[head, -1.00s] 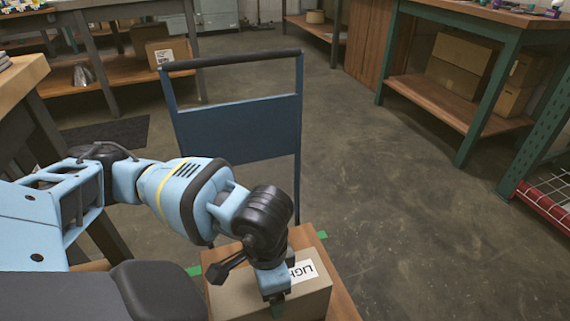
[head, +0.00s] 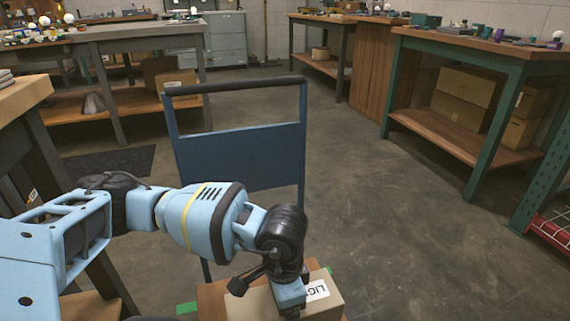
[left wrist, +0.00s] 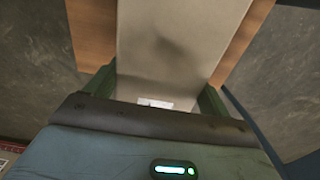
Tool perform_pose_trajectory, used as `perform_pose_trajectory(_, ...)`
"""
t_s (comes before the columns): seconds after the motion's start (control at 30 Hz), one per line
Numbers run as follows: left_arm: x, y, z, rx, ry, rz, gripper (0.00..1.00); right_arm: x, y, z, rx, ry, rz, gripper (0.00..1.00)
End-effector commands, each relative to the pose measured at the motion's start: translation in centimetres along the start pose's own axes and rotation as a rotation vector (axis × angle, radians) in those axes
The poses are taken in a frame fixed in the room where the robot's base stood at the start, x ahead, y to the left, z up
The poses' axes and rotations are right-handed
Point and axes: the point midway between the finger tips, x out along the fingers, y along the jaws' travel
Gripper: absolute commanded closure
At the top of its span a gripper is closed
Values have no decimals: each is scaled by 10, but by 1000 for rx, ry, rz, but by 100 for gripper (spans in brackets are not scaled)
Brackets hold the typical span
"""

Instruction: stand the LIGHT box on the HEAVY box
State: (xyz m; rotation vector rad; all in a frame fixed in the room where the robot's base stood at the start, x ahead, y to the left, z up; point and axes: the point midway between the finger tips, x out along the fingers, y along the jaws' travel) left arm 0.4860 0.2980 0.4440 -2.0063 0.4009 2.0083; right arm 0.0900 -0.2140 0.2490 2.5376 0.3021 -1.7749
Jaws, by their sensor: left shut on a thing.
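The LIGHT box (head: 255,307) is a tan carton with a white label, partly readable as "LIG". It is at the bottom of the head view, over the wooden deck (head: 211,298) of a blue-handled cart. My left gripper (left wrist: 156,96) is shut on it, with one green finger on each side. The box (left wrist: 175,40) fills the middle of the left wrist view, with wood on both sides. I cannot tell whether it touches the deck. No box marked HEAVY can be made out. My right gripper is not in view.
The cart's blue handle frame (head: 240,157) stands just beyond the box. A green-legged bench (head: 480,110) with cartons (head: 466,97) on its shelf is at right. A grey bench (head: 110,75) is at back left. The concrete floor (head: 375,210) between is clear.

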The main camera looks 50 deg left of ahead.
Motion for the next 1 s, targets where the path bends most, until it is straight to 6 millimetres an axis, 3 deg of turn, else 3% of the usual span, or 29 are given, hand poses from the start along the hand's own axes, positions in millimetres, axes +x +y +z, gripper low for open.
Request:
perform_pose_trajectory(0.37,3,0,0,-1,2,-1,75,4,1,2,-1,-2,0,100)
perform_pose_trajectory(0.4,3,0,0,-1,1,-1,15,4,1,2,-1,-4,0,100)
perform_pose_trajectory(0.5,3,0,0,-1,1,-1,1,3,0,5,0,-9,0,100)
perform_pose_trajectory(0.83,0,0,0,-1,1,-2,0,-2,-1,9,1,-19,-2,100)
perform_pose_trajectory(1.0,-23,0,0,0,5,-3,0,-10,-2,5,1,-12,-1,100)
